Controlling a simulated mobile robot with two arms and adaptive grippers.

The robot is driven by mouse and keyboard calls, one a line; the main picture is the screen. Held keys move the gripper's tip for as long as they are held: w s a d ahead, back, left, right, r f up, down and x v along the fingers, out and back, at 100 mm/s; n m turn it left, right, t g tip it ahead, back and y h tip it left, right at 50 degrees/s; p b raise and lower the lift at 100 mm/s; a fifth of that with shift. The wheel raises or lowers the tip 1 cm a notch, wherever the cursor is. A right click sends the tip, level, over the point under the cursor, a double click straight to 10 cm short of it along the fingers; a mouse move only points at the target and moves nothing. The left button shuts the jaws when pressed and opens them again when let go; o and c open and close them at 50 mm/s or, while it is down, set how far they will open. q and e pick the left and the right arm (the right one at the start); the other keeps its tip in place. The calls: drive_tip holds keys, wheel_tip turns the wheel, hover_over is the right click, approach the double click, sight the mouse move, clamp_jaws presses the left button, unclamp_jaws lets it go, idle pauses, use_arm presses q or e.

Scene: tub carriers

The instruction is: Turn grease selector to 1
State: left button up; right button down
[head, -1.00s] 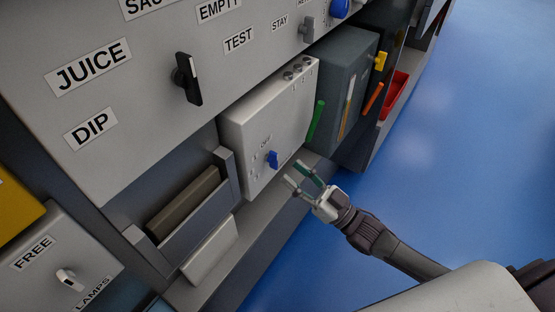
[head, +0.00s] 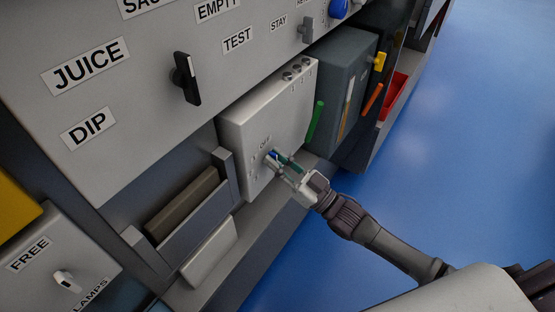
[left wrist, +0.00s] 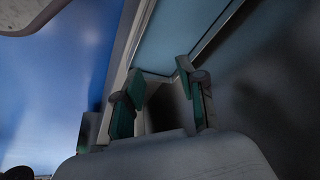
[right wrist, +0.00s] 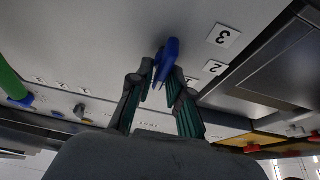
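The grease selector appears to be the blue knob (head: 271,154) on the front of a white box (head: 249,123). An OFF label (head: 265,142) is above it in the head view. In the right wrist view the blue knob (right wrist: 168,58) stands between the fingertips of my right gripper (right wrist: 162,70), beside labels 3 (right wrist: 222,36) and 2 (right wrist: 214,67). The fingers are drawn fairly close around the knob; whether both press on it is unclear. The label 1 is not clearly readable. My left gripper (left wrist: 158,82) is open and empty in the left wrist view, near a panel edge.
A green handle (head: 315,121) and a dark grey box (head: 340,75) stand right of the white box. A black switch (head: 187,78) is on the panel above. A ledge holds a pale block (head: 210,250) below. The blue floor (head: 450,130) is open at right.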

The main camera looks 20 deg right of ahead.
use_arm(q)
drive_tip(key=shift+s, duration=0.1)
use_arm(e)
drive_tip(key=shift+n+g+y, duration=0.3)
drive_tip(key=shift+n+y, duration=0.1)
drive_tip(key=shift+n, duration=0.7)
use_arm(q)
drive_tip(key=shift+s+a+g, duration=0.2)
drive_tip(key=shift+s+g, duration=0.3)
drive_tip(key=shift+s, duration=0.2)
drive_tip(key=shift+r+p, duration=0.3)
drive_tip(key=shift+p, duration=0.25)
use_arm(e)
drive_tip(key=shift+s+a+f+n+g+y, duration=0.1)
drive_tip(key=shift+n+g+y, duration=0.5)
drive_tip(key=shift+n, duration=1.1)
drive_tip(key=shift+s+a+n+g+y, duration=0.1)
drive_tip(key=shift+n+g+y, duration=0.15)
drive_tip(key=shift+n+g, duration=1.1)
drive_tip(key=shift+a+f+n+g+y, duration=0.1)
drive_tip(key=shift+n+g+y, duration=0.3)
drive_tip(key=shift+n, duration=1.65)
drive_tip(key=c, duration=1.1)
unclamp_jaws()
drive_tip(key=shift+d, duration=0.1)
drive_tip(key=shift+c, duration=0.2)
